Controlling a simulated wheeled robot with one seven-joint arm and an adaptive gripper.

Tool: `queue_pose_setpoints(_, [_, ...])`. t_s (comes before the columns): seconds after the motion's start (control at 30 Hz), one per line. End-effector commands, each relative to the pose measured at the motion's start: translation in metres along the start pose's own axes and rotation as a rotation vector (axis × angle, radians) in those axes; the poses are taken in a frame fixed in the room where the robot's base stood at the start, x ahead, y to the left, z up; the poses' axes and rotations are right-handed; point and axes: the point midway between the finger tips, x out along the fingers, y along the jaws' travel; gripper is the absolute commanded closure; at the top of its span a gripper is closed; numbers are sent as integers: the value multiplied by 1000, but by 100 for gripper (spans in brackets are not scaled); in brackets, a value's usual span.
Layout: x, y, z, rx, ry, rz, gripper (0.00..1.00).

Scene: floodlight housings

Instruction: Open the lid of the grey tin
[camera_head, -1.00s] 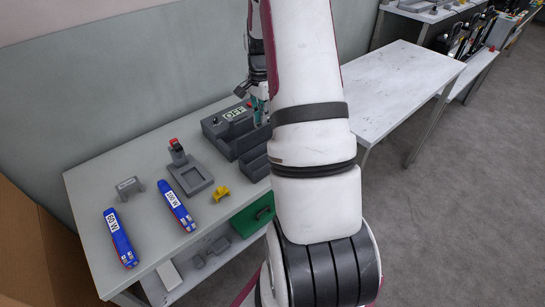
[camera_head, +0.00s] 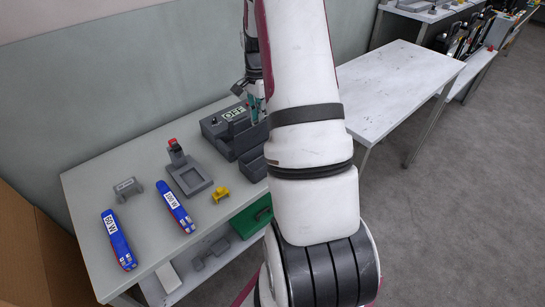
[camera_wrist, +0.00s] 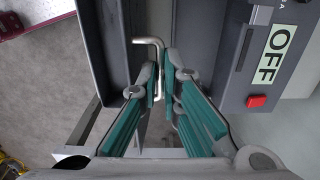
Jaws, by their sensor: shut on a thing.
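My gripper (camera_wrist: 160,85) has its teal-padded fingers closed on a bent metal rod handle (camera_wrist: 147,41) in the wrist view. The rod stands out beside a dark grey tin (camera_wrist: 112,50), whose wall and edge run along the upper left. Whether its lid has lifted cannot be told.
A grey box with an OFF label (camera_head: 215,128) and red button (camera_wrist: 257,101) stands beside the tin. A grey stand (camera_head: 190,178), yellow part (camera_head: 220,194), grey bracket (camera_head: 128,188) and two blue packs (camera_head: 117,240) lie on the table. A white table (camera_head: 400,90) is bare.

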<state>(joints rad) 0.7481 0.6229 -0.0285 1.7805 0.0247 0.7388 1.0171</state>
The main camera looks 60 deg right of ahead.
Motion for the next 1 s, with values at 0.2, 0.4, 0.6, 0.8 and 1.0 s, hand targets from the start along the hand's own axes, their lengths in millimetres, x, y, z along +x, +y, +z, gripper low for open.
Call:
queue_pose_setpoints(0.2, [2,-6,0,-1,2,-3,100])
queue_pose_setpoints(0.4, [4,-11,0,-1,2,-3,100])
queue_pose_setpoints(0.6, [4,-12,-1,0,1,-2,100])
queue_pose_setpoints(0.8, [4,-12,-1,0,1,-2,100])
queue_pose_setpoints(1.0, [5,-15,-1,0,2,-2,100])
